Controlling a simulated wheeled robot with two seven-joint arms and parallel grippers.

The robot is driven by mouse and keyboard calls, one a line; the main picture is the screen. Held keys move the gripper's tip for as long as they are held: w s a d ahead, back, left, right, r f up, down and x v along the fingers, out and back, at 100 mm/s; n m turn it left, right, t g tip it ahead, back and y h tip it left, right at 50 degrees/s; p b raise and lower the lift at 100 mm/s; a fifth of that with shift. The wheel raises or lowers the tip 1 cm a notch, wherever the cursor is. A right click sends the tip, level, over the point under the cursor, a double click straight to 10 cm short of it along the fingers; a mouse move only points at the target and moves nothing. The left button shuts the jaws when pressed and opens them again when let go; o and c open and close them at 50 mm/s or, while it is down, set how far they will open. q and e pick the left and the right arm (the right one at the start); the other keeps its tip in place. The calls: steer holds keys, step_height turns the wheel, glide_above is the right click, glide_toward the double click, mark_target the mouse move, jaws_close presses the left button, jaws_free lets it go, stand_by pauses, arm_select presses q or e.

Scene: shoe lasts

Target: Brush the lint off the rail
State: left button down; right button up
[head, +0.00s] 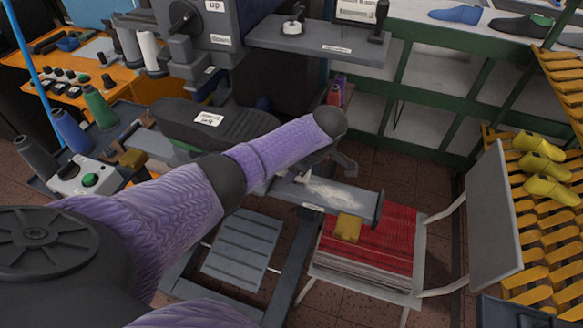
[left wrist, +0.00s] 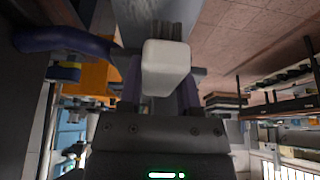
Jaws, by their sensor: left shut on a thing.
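The rail (head: 362,200) is a grey, flat-topped bar near the middle of the head view, with an upright end plate at its right end. Pale grey-white lint (head: 335,193) lies in a patch on its top. My left gripper (head: 322,163) is just above and behind the lint, partly hidden by my purple arm. In the left wrist view it is shut on a pale, rounded block (left wrist: 166,68), which looks like the brush's handle. My right gripper is not in view.
Red cloth (head: 385,240) lies stacked on a chair just below the rail. A machine with a dark padded arm (head: 210,122) stands behind left. Yellow lasts (head: 540,160) sit on a slatted rack at right.

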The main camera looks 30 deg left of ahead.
arm_select(q)
steer(key=shift+f+b, duration=0.6)
steer(key=shift+f, duration=0.5)
steer(key=shift+d, duration=0.1)
